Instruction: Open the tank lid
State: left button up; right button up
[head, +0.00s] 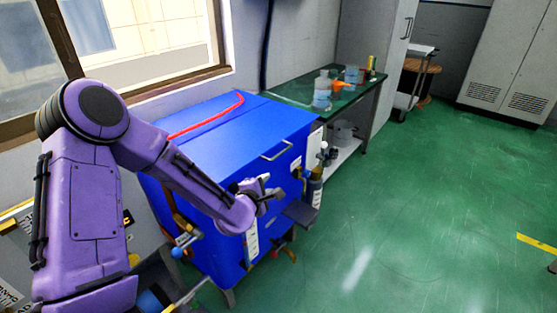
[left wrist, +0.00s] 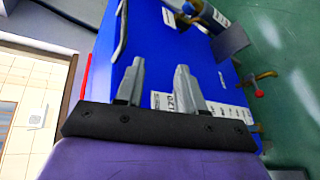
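The blue tank (head: 215,188) stands against the wall under the window. Its lid (head: 235,130) lies flat and closed on top, with a silver bar handle (head: 277,152) near its front edge. My left gripper (head: 268,187) is in front of the tank's front side, lower than the handle and not touching it. In the left wrist view the two grey fingers (left wrist: 160,68) are apart with nothing between them. The handle (left wrist: 122,32) shows there beyond the fingertips, up and to the left. My right gripper is not in view.
A red strip (head: 205,119) runs across the tank top. Valves, bottles and a small grey shelf (head: 300,213) stick out from the tank's front. A green-topped table (head: 290,91) with bottles stands behind. The green floor (head: 420,200) to the right is clear.

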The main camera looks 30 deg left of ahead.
aim_at(275, 158)
pick_arm(q)
jog(key=w+a, duration=0.1)
jog(key=w, duration=0.3)
jog(key=w+a+r+n+t, duration=0.1)
jog(key=w, duration=0.3)
jog(key=w+a+r+n, duration=0.1)
jog(key=w, duration=0.3)
jog(key=shift+a+r, duration=0.1)
jog(key=shift+a, duration=0.3)
jog(key=shift+s, duration=0.1)
grip_shut()
